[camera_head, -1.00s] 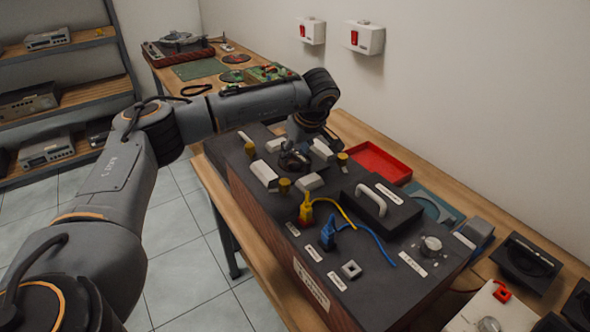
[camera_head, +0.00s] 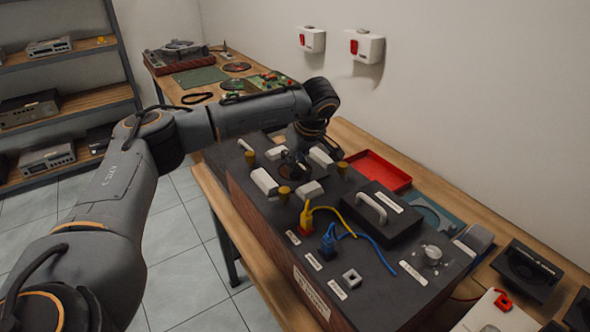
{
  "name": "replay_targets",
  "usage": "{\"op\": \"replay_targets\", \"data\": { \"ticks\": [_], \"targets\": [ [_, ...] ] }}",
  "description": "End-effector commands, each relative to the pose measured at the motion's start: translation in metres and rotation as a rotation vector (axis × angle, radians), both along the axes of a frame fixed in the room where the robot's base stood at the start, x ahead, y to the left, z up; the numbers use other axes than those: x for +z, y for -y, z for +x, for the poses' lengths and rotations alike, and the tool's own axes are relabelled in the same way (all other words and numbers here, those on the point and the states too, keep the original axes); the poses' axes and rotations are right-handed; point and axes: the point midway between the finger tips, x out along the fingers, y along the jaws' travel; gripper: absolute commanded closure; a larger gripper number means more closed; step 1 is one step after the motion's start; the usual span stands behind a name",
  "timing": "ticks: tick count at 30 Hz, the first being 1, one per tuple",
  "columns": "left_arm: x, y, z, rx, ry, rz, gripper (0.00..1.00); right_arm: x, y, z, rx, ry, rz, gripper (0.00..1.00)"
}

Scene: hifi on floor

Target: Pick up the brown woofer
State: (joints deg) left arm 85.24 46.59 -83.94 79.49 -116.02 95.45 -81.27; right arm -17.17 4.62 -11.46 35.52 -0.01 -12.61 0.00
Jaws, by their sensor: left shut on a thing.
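My left gripper (camera_head: 292,162) points down at the round, dark brownish woofer (camera_head: 297,174) set in the top of the dark console (camera_head: 330,265). The gripper's fingers are shut on the middle of the woofer, which still sits level with the console top as far as I can tell. The fingers and wrist hide part of it. White clamp blocks (camera_head: 264,181) and yellow knobs (camera_head: 284,194) stand around it. My right gripper is not in view.
A yellow plug (camera_head: 306,217) and a blue plug (camera_head: 327,242) with cables stand on the console near a black box with a handle (camera_head: 372,207). A red tray (camera_head: 377,170) lies behind. Black speaker units (camera_head: 527,268) lie at the right.

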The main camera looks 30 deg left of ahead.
Motion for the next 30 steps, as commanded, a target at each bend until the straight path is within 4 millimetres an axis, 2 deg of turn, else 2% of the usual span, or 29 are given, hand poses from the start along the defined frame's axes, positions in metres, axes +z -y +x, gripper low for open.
{"op": "replay_targets", "data": {
  "ticks": [5,12,21,28,30],
  "targets": [
    [0.005,0.000,0.000,0.001,-0.003,0.001,1.00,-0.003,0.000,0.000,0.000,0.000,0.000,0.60],
    [0.039,0.000,-0.002,0.000,0.002,0.000,1.00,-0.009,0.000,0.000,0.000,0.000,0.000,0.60],
    [0.093,-0.006,-0.049,-0.001,0.005,0.000,1.00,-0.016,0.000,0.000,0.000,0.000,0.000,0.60],
    [0.115,-0.012,-0.099,0.001,0.003,0.001,1.00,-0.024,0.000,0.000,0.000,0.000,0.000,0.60],
    [0.125,-0.013,-0.111,0.000,0.004,0.003,1.00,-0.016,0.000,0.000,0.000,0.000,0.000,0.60]
  ]
}}
